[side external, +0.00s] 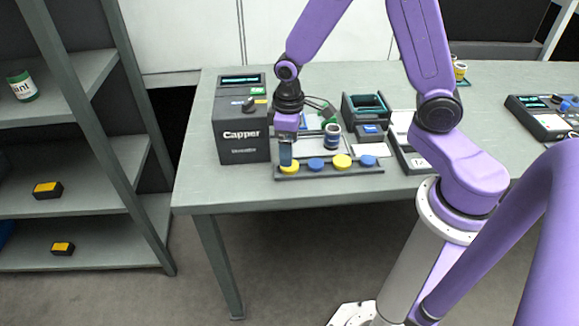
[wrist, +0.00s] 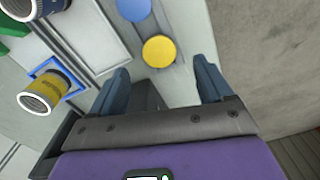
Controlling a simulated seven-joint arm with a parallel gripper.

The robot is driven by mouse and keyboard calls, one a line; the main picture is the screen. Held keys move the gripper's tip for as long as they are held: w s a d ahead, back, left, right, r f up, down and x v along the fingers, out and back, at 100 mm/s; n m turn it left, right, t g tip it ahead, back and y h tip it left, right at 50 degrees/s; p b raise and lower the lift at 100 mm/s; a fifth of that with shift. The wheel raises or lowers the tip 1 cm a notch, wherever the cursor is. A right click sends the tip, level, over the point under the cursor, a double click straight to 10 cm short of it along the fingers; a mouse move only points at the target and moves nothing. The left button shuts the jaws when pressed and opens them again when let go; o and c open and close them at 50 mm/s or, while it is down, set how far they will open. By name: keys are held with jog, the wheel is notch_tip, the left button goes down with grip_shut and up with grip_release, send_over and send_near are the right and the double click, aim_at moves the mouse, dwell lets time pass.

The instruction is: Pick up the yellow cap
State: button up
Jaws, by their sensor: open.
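A yellow cap (side external: 290,168) sits at the left end of a dark strip tray (side external: 328,172) along the table's front edge. A second yellow cap (side external: 342,161) and two blue caps, one here (side external: 316,164) and one at the right (side external: 368,160), share the tray. My gripper (side external: 286,164) points down over the left yellow cap and partly hides it. In the wrist view a yellow cap (wrist: 159,51) shows just beyond the gap between the open, empty fingers (wrist: 161,80). A blue cap (wrist: 134,8) lies beyond it.
The Capper machine (side external: 241,140) stands close to the left of my gripper. A jar (side external: 332,136) stands behind the tray; a yellow-labelled jar (wrist: 42,93) shows in the wrist view. A teal-topped device (side external: 366,107) is behind. Shelves (side external: 75,205) stand left of the table.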

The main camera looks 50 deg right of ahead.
jog(key=shift+f, duration=2.65)
jog(key=c, duration=1.1)
